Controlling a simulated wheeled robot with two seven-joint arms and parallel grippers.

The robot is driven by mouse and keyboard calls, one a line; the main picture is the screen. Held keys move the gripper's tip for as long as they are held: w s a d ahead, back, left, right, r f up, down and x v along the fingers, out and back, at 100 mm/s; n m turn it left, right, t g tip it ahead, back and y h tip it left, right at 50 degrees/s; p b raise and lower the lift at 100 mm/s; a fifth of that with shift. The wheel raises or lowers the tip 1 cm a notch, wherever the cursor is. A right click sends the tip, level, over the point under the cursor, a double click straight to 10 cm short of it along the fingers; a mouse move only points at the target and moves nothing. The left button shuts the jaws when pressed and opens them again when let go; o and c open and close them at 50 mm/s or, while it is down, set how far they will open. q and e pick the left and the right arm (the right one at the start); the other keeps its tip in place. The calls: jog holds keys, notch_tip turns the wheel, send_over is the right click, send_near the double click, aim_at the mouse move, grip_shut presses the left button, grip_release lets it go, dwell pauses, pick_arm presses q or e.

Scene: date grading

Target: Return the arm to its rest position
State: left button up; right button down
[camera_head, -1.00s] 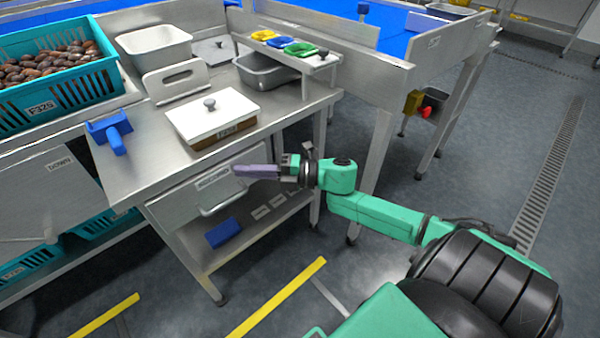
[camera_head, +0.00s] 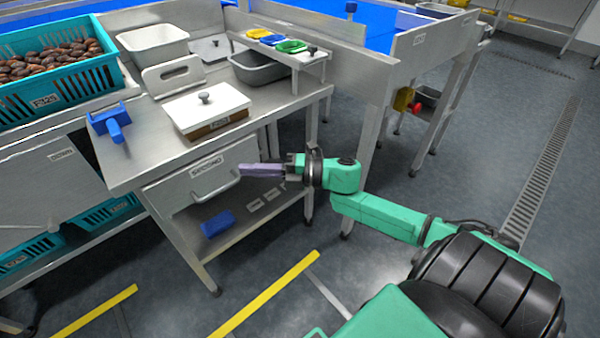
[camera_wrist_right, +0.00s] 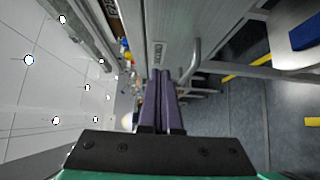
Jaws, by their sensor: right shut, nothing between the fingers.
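My right gripper (camera_head: 262,170) has purple fingers and is held in front of the steel workbench, beside its drawer (camera_head: 205,178). The fingers lie together with nothing between them. In the right wrist view the gripper (camera_wrist_right: 162,88) points along the drawer front, with the drawer handle (camera_wrist_right: 190,65) just right of the fingertips. I cannot tell from these views whether the fingers touch the drawer. My green right arm reaches in from the lower right. My left gripper does not show.
On the bench (camera_head: 140,168) stand a white-lidded box (camera_head: 225,104), a white tub (camera_head: 152,50), a grey tub (camera_head: 262,72) and a blue scraper-like tool (camera_head: 110,120). A teal crate (camera_head: 60,98) of dates stands left. A blue item (camera_head: 217,224) lies on the lower shelf. Floor in front is open.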

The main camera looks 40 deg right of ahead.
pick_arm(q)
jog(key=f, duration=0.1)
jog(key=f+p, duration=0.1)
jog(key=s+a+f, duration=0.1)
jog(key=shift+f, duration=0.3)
pick_arm(e)
jog(key=v, duration=0.9)
jog(key=shift+w+d+f, duration=0.15)
jog(key=shift+f, duration=0.05)
